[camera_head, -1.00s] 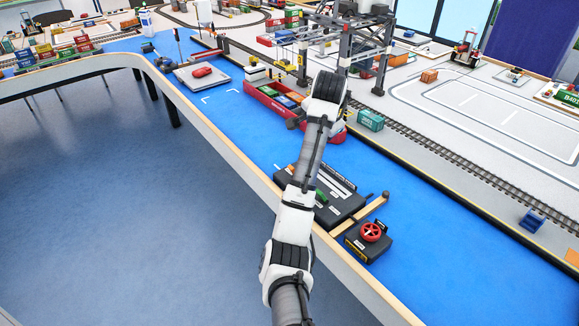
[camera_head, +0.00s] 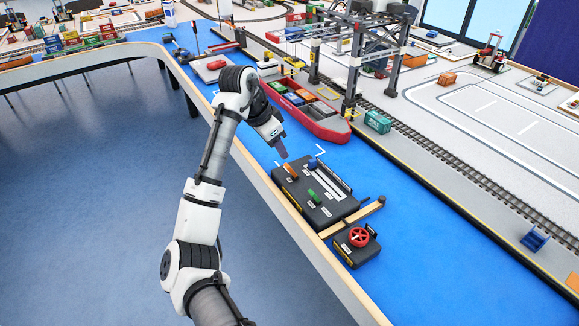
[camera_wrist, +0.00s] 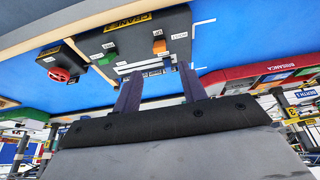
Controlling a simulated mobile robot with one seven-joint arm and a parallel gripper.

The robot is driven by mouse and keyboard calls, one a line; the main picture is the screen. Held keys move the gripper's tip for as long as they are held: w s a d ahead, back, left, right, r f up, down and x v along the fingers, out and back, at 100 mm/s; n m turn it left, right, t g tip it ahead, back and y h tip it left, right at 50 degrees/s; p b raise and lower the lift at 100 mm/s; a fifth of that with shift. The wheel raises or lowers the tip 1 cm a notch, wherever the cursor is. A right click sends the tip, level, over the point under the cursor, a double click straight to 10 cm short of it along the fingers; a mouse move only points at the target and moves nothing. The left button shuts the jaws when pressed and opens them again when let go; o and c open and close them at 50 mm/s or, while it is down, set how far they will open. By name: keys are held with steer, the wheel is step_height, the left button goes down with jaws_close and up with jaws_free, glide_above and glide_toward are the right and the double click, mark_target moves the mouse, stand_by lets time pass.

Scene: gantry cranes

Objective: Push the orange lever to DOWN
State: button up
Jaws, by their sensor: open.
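The orange lever (camera_head: 291,170) stands on a black control panel (camera_head: 338,208) at the edge of the blue table. In the wrist view the orange lever (camera_wrist: 160,47) shows beyond my fingers, with small white labels around it. A green lever (camera_head: 314,197) and a blue lever (camera_head: 312,163) are on the same panel. My gripper (camera_head: 283,154) hangs just behind and above the panel's far end, close to the orange lever but apparently apart from it. In the wrist view my gripper (camera_wrist: 159,76) has its two fingers spread with nothing between them.
A box with a red handwheel (camera_head: 358,237) sits at the panel's near end, beside a wooden bar (camera_head: 352,217). A red container ship (camera_head: 322,122) and a gantry crane (camera_head: 352,75) stand behind.

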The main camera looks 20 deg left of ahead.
mark_target(290, 168)
steer(key=p+x, duration=0.2)
steer(key=x, duration=0.9)
jaws_close()
